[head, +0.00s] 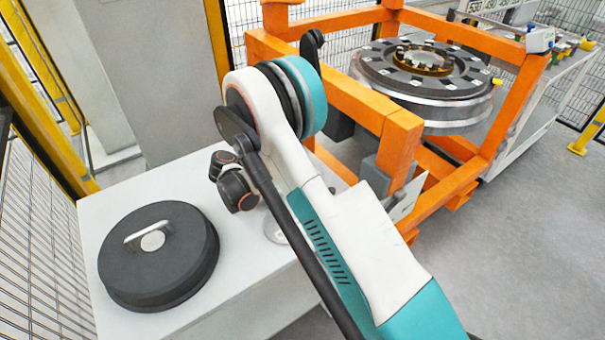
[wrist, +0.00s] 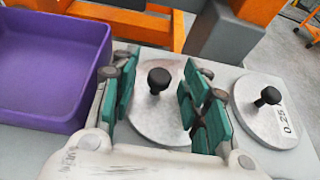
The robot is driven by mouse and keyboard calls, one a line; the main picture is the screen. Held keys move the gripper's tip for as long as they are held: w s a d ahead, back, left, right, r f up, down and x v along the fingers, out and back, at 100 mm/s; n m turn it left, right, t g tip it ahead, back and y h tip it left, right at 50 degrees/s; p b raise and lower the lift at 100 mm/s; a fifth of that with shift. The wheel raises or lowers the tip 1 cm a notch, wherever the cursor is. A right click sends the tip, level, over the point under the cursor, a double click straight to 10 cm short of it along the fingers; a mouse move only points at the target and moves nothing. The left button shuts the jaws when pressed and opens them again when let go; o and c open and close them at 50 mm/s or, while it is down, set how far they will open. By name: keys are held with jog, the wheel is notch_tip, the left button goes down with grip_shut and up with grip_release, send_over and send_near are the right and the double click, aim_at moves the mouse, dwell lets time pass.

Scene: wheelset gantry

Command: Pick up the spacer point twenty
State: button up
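A round silver spacer disc (wrist: 146,125) with a black knob (wrist: 158,79) lies flat on the light table top in the wrist view. No number shows on its visible part, so I cannot read whether it is the point twenty. My gripper (wrist: 160,92) is open, with its green finger pads on the left and right of the knob and a gap on both sides. The pads cover parts of the disc's rim. A second silver disc (wrist: 262,122), with a black knob and a "0.25" label, lies to the right. In the head view my arm hides most of this area.
A purple bin (wrist: 50,60) stands left of the gripper. The light cabinet (head: 235,290) also carries a large dark round lid with a handle (head: 160,255). An orange frame (head: 400,140) with a wheel-like assembly (head: 425,75) stands behind.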

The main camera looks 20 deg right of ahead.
grip_shut()
